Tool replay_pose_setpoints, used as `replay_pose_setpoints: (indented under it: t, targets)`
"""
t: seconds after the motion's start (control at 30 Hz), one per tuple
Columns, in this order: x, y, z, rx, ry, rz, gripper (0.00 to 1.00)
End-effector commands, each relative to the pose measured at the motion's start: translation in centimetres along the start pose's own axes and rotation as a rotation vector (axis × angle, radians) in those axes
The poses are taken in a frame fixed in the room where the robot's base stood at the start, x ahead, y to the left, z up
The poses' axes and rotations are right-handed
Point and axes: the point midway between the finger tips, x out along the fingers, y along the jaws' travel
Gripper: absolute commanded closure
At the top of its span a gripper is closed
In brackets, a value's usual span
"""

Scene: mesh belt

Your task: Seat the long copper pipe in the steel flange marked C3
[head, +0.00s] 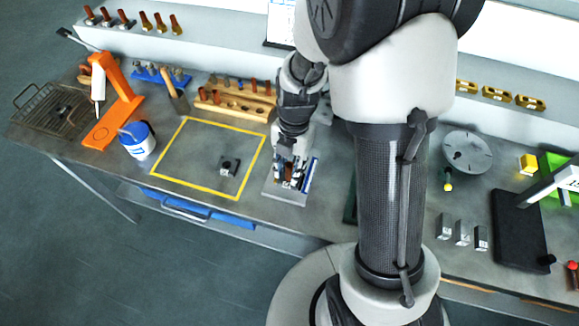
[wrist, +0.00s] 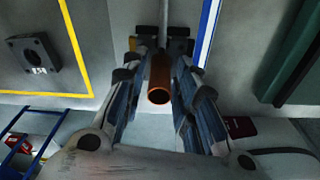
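My gripper (head: 289,178) is low over a pale grey plate or tray (head: 270,190) on the bench, right of the yellow-outlined square. In the wrist view my gripper (wrist: 162,46) has its two fingers close on both sides of a copper pipe (wrist: 159,80), with no clear gap. The pipe's open end points toward the camera; its far end is hidden. In the head view the fingers mostly hide the pipe. A dark square flange with a round hole (head: 229,166) lies inside the yellow outline. It also shows in the wrist view (wrist: 35,55); its label is too small to read surely.
A blue-and-white tub (head: 138,141) and orange stand (head: 112,105) are left of the square. Wooden racks (head: 237,98) stand behind it. A blue-and-white strip (head: 310,174) lies beside the gripper. A dark green object (wrist: 298,55) is right. The square is otherwise clear.

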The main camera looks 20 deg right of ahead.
Motion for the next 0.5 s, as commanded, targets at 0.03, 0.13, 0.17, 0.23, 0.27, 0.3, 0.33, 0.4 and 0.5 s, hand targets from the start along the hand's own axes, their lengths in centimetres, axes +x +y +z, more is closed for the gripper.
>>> replay_pose_setpoints:
  t: [0.03, 0.13, 0.17, 0.23, 0.27, 0.3, 0.33, 0.4, 0.5]
  targets:
    - [-0.02, 0.00, 0.00, 0.000, 0.000, 0.000, 0.67]
    - [-0.02, 0.00, 0.00, 0.000, 0.000, 0.000, 0.63]
    - [-0.02, 0.00, 0.00, 0.000, 0.000, 0.000, 0.63]
    - [-0.02, 0.00, 0.00, 0.000, 0.000, 0.000, 0.63]
    - [-0.02, 0.00, 0.00, 0.000, 0.000, 0.000, 0.63]
    - [-0.02, 0.00, 0.00, 0.000, 0.000, 0.000, 0.63]
    - [-0.02, 0.00, 0.00, 0.000, 0.000, 0.000, 0.63]
    - [-0.09, 0.00, -0.01, 0.000, 0.000, 0.000, 0.63]
    - [-0.63, 0.01, -0.06, 0.000, 0.000, 0.000, 0.63]
